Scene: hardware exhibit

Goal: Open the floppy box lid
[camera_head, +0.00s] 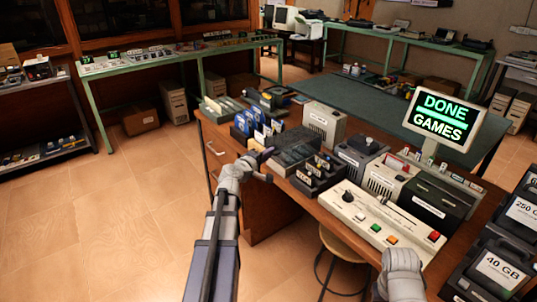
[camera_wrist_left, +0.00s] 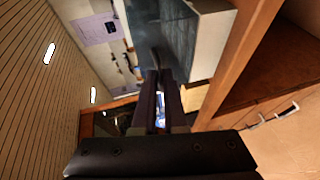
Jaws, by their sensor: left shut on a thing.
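The floppy box (camera_head: 297,148) with a dark see-through lid stands near the left edge of the wooden table. My left gripper (camera_head: 266,154) reaches its near left side. In the left wrist view, the floppy box (camera_wrist_left: 212,40) shows a dark lid face (camera_wrist_left: 165,28) and a pale body. My left gripper (camera_wrist_left: 159,78) is shut at the edge of the dark lid, its fingers close together. How far the lid is raised is hard to tell. My right arm's wrist shows at the bottom right of the head view; its fingers cannot be made out.
Blue floppy holders (camera_head: 256,126) stand just behind the box, and a black open tray of disks (camera_head: 318,174) stands in front. A white control console (camera_head: 385,216) and a "DONE GAMES" sign (camera_head: 443,118) are to the right.

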